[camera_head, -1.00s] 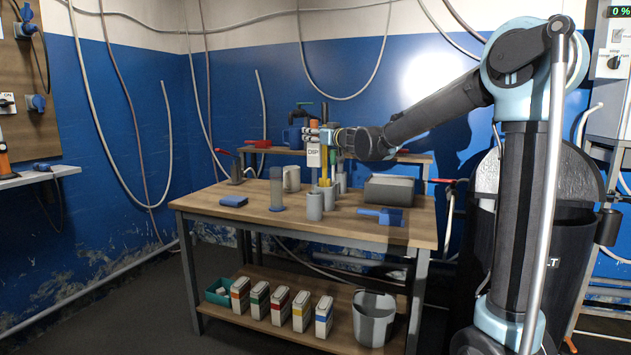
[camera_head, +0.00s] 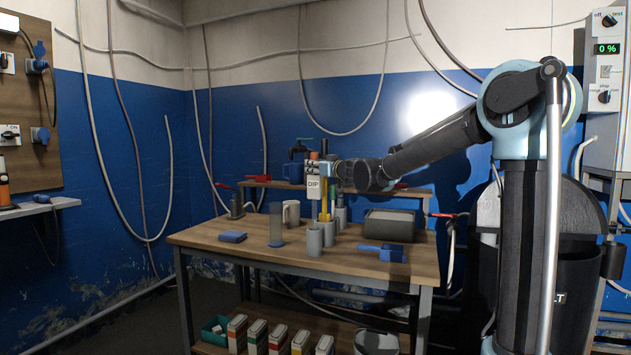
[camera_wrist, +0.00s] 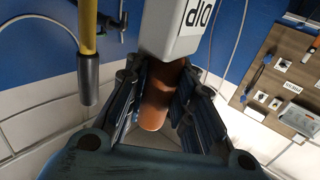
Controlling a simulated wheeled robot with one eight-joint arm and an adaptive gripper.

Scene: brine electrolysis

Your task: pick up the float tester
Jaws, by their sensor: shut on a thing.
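My gripper (camera_wrist: 155,105) is shut on the orange handle (camera_wrist: 155,95) of a tool with a white box marked DIP (camera_wrist: 175,28). In the head view this box (camera_head: 313,189) shows above the grey cups on the table, left of my wrist. No label reads float tester, so I cannot tell by name if this is it. A yellow rod with a dark grey end (camera_wrist: 88,70) is beside my gripper, apart from it. I cannot tell if the held tool's lower end is clear of the cups.
Grey cups (camera_head: 315,242) stand on the wooden table (camera_head: 215,255). The front table edge is clear.

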